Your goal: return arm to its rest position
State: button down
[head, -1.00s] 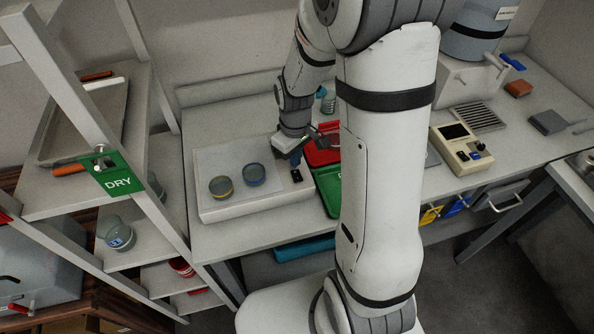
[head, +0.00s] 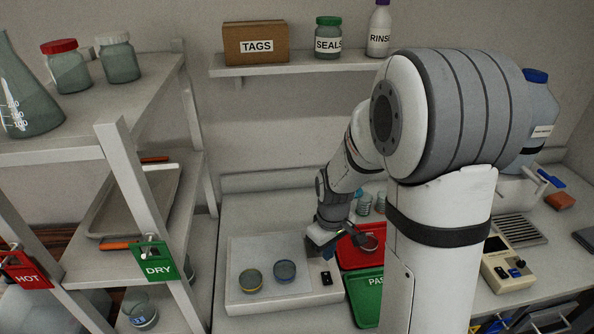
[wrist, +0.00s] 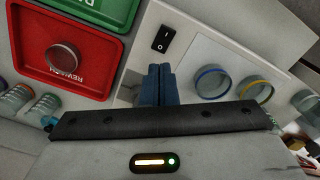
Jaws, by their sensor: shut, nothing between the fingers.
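My gripper (head: 322,242) hangs low at the end of my bent arm, beside the right end of the white panel (head: 245,302) on the bench. In the wrist view its two blue fingers (wrist: 158,84) are together with nothing between them. They point toward the black rocker switch (wrist: 163,39) on the panel. Two round dishes stand on the panel, one with a yellow band (head: 250,279) and one with a blue band (head: 285,271). My arm hides part of the bench to the right.
A red tray (head: 352,257) holding a round dish (wrist: 62,57) and a green tray (head: 362,300) lie right of the panel. Shelving with a DRY tag (head: 158,263) stands left. A wall shelf (head: 290,66) with a TAGS box and bottles is above. A beige instrument (head: 507,268) stands right.

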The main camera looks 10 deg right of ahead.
jog(key=s+r+m+t+b, duration=0.1)
jog(key=s+r+m+t, duration=0.2)
jog(key=s+r, duration=1.1)
jog(key=r+m, duration=0.1)
jog(key=m, duration=0.2)
jog(key=shift+s, duration=0.35)
